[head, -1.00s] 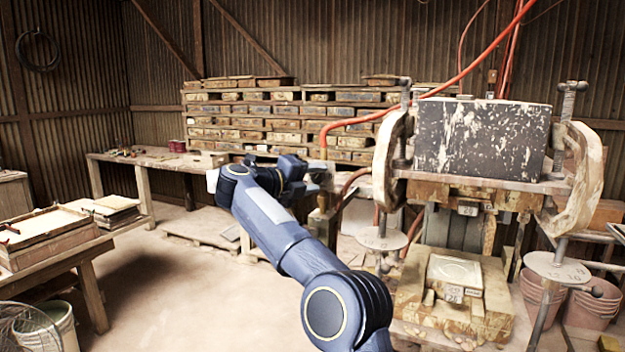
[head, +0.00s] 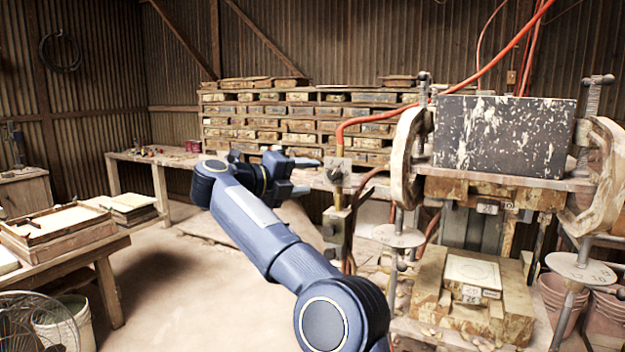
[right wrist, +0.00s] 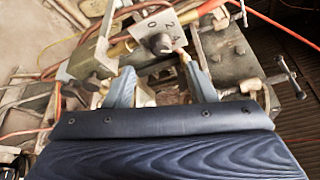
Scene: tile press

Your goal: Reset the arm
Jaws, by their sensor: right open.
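My right gripper (head: 312,176) is open and empty, with its fingers pointing right toward a control box with a dark knob (head: 336,174) on a post. A small gap shows between the fingertips and the box. In the right wrist view my gripper (right wrist: 160,80) has its two fingers spread apart. The knob (right wrist: 159,43) on its numbered plate lies ahead of and between them, with nothing held. My right arm (head: 260,225) stretches from the lower middle up to the left. My left gripper is not in view.
The tile press (head: 505,137) stands at the right, with a pale tile mould (head: 472,272) on its lower block. Stacked tiles (head: 290,115) line the back. A table with trays (head: 60,222) is at the left. Open floor (head: 170,300) lies between.

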